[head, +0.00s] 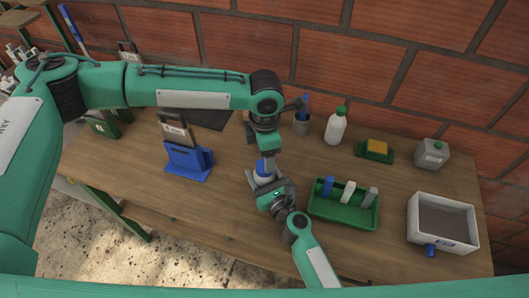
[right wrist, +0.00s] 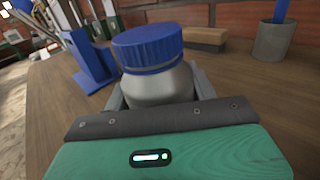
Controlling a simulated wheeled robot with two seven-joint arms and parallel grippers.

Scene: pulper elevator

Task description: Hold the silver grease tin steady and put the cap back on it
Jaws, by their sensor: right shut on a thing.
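The silver grease tin (right wrist: 160,85) stands upright between the fingers of my right gripper (head: 266,184), which is shut on its body. The blue cap (right wrist: 148,45) sits on top of the tin, with a thin band showing below its rim; I cannot tell whether it is tight. In the head view the cap (head: 264,167) is partly covered by my left gripper (head: 268,156), which points down just above or behind it. Its fingers are too small and hidden to read. The right wrist view shows no left finger on the cap.
A blue holder (head: 187,163) stands to the left. A green tray (head: 342,212) with several bottles is close on the right, with a white bin (head: 441,222) beyond. A cup (head: 302,125), a white bottle (head: 335,127), a sponge (head: 377,147) and a grey can (head: 432,155) line the back.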

